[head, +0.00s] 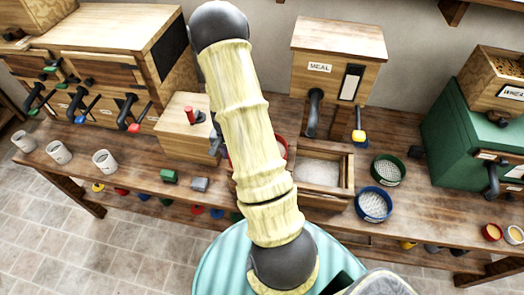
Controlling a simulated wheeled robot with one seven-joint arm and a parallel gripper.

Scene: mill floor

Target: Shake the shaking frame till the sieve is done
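My pale banded arm crosses the middle of the head view and hides much of the bench behind it. A dark grey part at the arm's left edge, beside the wooden box with the red knob (190,116), may be my gripper (214,143); its fingers are hidden. A red-rimmed sieve (282,147) shows only in part behind the arm. I cannot make out the shaking frame for certain; it may be behind the arm. A wooden tray (347,176) with white meal stands under the MEAL bin (335,62).
A green sieve (388,170) and a blue sieve (373,204) stand right of the tray. White cups (105,161), a green block (169,176) and a grey block (200,184) line the bench front. A green mill box (462,140) is at right, wooden lever cabinets (110,35) at left.

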